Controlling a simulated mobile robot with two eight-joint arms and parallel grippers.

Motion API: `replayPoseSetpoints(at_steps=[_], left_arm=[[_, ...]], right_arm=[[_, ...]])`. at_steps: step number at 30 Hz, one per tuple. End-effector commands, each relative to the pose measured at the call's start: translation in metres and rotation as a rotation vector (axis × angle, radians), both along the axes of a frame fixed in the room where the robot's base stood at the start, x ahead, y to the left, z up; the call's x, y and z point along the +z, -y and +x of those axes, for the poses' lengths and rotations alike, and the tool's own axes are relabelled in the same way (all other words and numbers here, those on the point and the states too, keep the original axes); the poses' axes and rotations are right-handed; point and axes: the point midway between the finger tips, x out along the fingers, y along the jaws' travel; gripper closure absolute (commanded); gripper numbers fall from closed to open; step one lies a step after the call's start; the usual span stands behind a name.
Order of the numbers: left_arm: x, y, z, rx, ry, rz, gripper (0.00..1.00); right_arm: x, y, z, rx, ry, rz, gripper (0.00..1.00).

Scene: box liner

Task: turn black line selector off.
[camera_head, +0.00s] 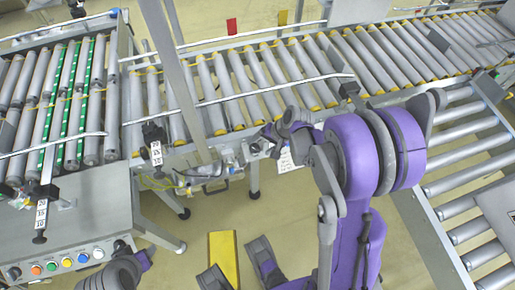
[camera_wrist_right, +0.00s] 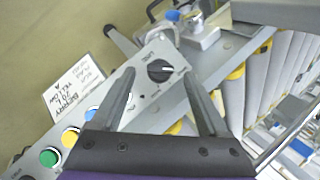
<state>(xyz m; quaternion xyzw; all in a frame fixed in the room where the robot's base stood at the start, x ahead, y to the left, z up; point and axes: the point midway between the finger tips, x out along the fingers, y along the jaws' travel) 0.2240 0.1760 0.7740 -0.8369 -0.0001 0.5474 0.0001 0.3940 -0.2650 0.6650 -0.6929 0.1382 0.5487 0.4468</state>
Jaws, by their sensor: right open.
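In the right wrist view, the black selector knob (camera_wrist_right: 159,70) sits on a light grey control panel (camera_wrist_right: 147,104), with small lettering around it too blurred to read. A pale pointer mark shows on the knob's right side. My right gripper (camera_wrist_right: 160,76) is open, its two fingers spread either side of the knob in the picture; contact cannot be told. In the head view my right gripper (camera_head: 275,134) is beside the middle conveyor's near side, and my arm hides most of that panel. A grey and purple part of my left arm shows at the bottom left; its jaws cannot be made out.
Green (camera_wrist_right: 49,157), yellow (camera_wrist_right: 70,136) and blue (camera_wrist_right: 91,113) buttons line the panel, beside a white lettered card (camera_wrist_right: 80,88). The roller conveyor (camera_wrist_right: 262,75) runs close on the right. Another button panel (camera_head: 75,262) stands at lower left in the head view.

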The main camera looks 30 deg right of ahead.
Motion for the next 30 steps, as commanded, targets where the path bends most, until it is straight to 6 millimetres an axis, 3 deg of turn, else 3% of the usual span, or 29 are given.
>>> replayPoseSetpoints(at_steps=[6,16,27,30], left_arm=[[-0.007,0.0,0.0,0.0,-0.002,0.0,0.5],[-0.007,0.0,0.0,0.0,-0.002,0.0,0.5],[-0.007,0.0,0.0,0.0,-0.002,0.0,0.5],[-0.007,0.0,0.0,0.0,-0.002,0.0,0.5]], right_arm=[[-0.021,-0.007,0.008,0.002,0.0,-0.001,0.22],[-0.024,-0.008,0.01,0.0,0.0,-0.002,0.22],[-0.024,-0.008,0.01,0.0,0.0,-0.002,0.87],[-0.024,-0.008,0.01,0.0,0.0,-0.002,1.0]])
